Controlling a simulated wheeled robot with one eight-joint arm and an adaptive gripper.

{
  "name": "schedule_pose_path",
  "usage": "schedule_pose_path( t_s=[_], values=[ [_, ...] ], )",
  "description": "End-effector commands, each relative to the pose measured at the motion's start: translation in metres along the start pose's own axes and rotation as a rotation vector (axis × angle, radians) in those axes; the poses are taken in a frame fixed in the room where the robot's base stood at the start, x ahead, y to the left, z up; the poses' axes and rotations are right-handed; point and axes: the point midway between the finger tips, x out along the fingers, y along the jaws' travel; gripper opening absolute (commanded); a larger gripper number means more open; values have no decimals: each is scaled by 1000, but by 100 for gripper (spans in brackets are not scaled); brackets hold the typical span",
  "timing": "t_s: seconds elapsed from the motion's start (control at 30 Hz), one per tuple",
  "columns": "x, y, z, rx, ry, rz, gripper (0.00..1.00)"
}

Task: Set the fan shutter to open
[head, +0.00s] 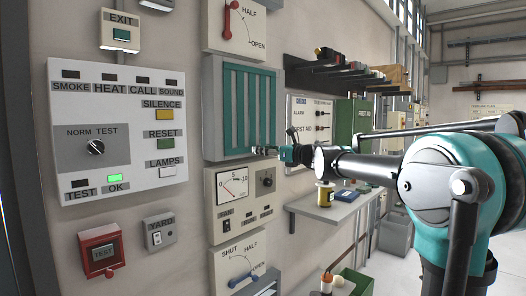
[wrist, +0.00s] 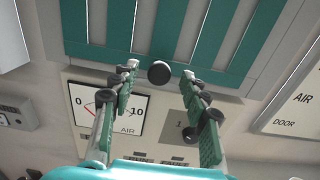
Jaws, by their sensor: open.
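A teal-slatted shutter panel (head: 248,108) in a grey frame is on the wall; its slats (wrist: 165,30) fill the top of the wrist view. Above it, a plate (head: 249,28) marked HALF and OPEN has a red lever (head: 230,18) pointing up. I cannot tell which lever belongs to the fan. My gripper (head: 258,149) is open in front of the shutter's lower edge. In the wrist view its fingers (wrist: 160,76) stand either side of a round black knob (wrist: 158,72).
A FAN panel (head: 226,207) with a gauge (head: 233,187) and a dark knob (head: 267,181) is under the shutter. An alarm panel (head: 118,135) is at left. A shelf (head: 330,205) with bottles and a dark rack (head: 325,70) of tools project from the wall at right.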

Motion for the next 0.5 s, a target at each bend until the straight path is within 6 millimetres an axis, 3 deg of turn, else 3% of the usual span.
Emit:
schedule_pose_path(
  t_s=[0.4, 0.5],
  values=[
    [8, 0, 0, 0, 0, 0, 46],
    [8, 0, 0, 0, 0, 0, 33]
  ],
)
